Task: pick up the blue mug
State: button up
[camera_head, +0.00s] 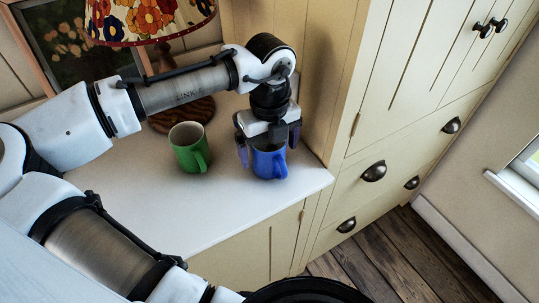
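The blue mug (268,164) stands upright on the white countertop (225,205), near its right front corner, with its handle toward the right. My gripper (268,147) points down right over the mug. One finger shows at the left of the mug and one at its right upper side, so the fingers look spread apart. The gripper body hides the mug's rim and top. I cannot tell whether the fingers touch the mug.
A green mug (189,147) stands to the left of the blue mug. A lamp with a floral shade (150,18) and a wooden base (182,115) stands behind. A tall cream cabinet (385,100) rises close on the right. The front of the countertop is clear.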

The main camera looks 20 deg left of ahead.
jog(key=c, duration=1.2)
jog(key=shift+o, duration=0.2)
jog(key=shift+r, duration=0.1)
